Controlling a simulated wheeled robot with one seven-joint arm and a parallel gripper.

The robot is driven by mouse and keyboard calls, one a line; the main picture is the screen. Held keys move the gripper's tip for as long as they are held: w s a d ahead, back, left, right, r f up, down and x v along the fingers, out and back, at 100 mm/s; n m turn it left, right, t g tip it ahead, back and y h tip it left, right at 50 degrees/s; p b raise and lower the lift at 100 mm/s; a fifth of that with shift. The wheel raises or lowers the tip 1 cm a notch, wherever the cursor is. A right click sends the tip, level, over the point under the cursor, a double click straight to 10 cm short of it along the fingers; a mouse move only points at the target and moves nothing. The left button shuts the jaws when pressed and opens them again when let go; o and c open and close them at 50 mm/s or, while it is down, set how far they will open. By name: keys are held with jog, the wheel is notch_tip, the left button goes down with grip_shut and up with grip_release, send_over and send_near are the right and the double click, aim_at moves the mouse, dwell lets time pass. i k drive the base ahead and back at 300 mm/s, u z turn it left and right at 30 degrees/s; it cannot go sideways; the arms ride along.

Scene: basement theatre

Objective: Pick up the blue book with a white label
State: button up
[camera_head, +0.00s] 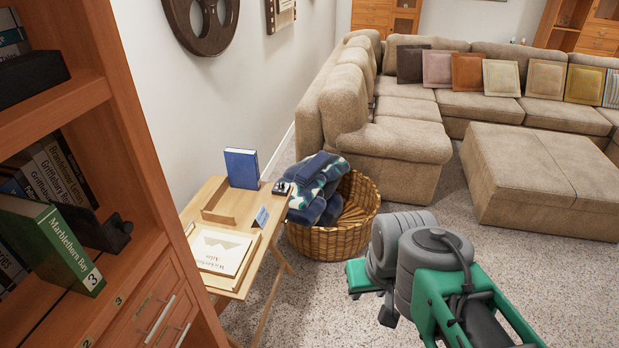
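A blue book (242,168) stands upright at the back of a small light-wood folding table (218,283) by the wall. Its front cover is plain blue and its pale page edges show along the top; I cannot make out a white label on it. A small blue item with a pale patch (261,216) sits at the table's right edge, too small to identify. My green and grey arm is at the lower right, well apart from the table. My gripper's fingers do not show.
A wooden bookcase (146,249) with a green book (52,243) stands close on the left. A flat framed sheet (221,251) lies on the table. A wicker basket (336,241) holding a blanket stands right of the table. Carpet is open in front.

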aim_at(242, 164)
jog(key=z, duration=1.4)
jog(key=i, duration=1.8)
jog(key=u, duration=1.5)
jog(key=i, duration=1.2)
jog(key=u, duration=0.1)
